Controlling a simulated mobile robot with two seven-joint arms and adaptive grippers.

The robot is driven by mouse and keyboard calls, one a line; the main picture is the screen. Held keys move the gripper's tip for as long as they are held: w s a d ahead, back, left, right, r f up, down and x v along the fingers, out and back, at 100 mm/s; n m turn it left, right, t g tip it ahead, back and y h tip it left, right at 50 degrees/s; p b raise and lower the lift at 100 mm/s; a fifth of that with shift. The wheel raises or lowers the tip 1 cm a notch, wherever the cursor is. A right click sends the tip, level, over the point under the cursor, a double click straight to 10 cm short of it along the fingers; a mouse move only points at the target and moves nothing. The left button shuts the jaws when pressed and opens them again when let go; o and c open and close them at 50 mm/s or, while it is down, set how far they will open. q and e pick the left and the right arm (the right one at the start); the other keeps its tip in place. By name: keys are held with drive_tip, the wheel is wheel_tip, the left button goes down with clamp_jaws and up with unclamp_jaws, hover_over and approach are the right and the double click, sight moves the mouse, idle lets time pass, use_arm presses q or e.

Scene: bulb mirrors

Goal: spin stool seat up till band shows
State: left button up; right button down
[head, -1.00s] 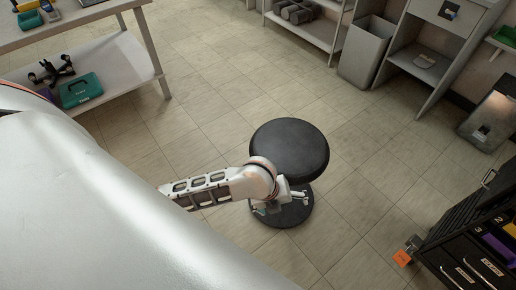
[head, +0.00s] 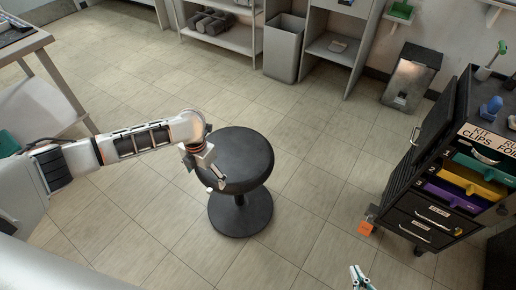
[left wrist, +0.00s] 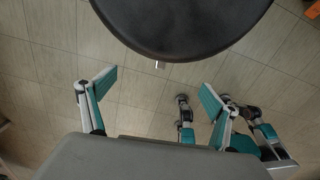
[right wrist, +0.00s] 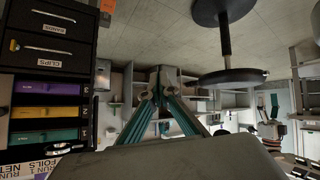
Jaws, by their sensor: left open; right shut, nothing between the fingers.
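The stool stands on the tiled floor, with a round black seat (head: 236,158) above a short dark column and a round base (head: 240,215). My left gripper (head: 207,174) is open at the left rim of the seat. In the left wrist view its spread fingers (left wrist: 156,92) are empty and apart from the seat (left wrist: 180,25), and a small light peg shows under the rim. My right gripper (head: 359,275) is shut and empty, away from the stool; it also shows in the right wrist view (right wrist: 160,84).
A black drawer cabinet (head: 425,222) with coloured bins stands at the right, an orange tag (head: 365,228) by its foot. A grey bin (head: 284,48) and shelves line the back. A bench (head: 25,45) is at the left. The floor around the stool is clear.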

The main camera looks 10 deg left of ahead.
sight(211, 189)
use_arm(q)
drive_tip(key=shift+s+f, duration=0.1)
drive_tip(key=shift+f, duration=0.5)
wheel_tip(211, 189, down, 8)
drive_tip(key=b, duration=0.5)
drive_tip(key=shift+s+r, duration=0.1)
drive_tip(key=shift+r, duration=0.25)
drive_tip(key=shift+w+r, duration=0.15)
drive_tip(key=shift+w, duration=0.1)
drive_tip(key=shift+f, duration=0.35)
use_arm(e)
drive_tip(key=shift+w+a+f, duration=0.35)
drive_tip(key=shift+w+a, duration=0.15)
drive_tip(key=shift+a, duration=0.2)
use_arm(q)
drive_tip(key=shift+r, duration=0.1)
drive_tip(key=c, duration=1.6)
drive_tip(key=shift+d, duration=0.15)
drive_tip(key=shift+c, duration=0.5)
use_arm(e)
drive_tip(key=shift+s, duration=0.1)
use_arm(q)
drive_tip(key=shift+d, duration=0.1)
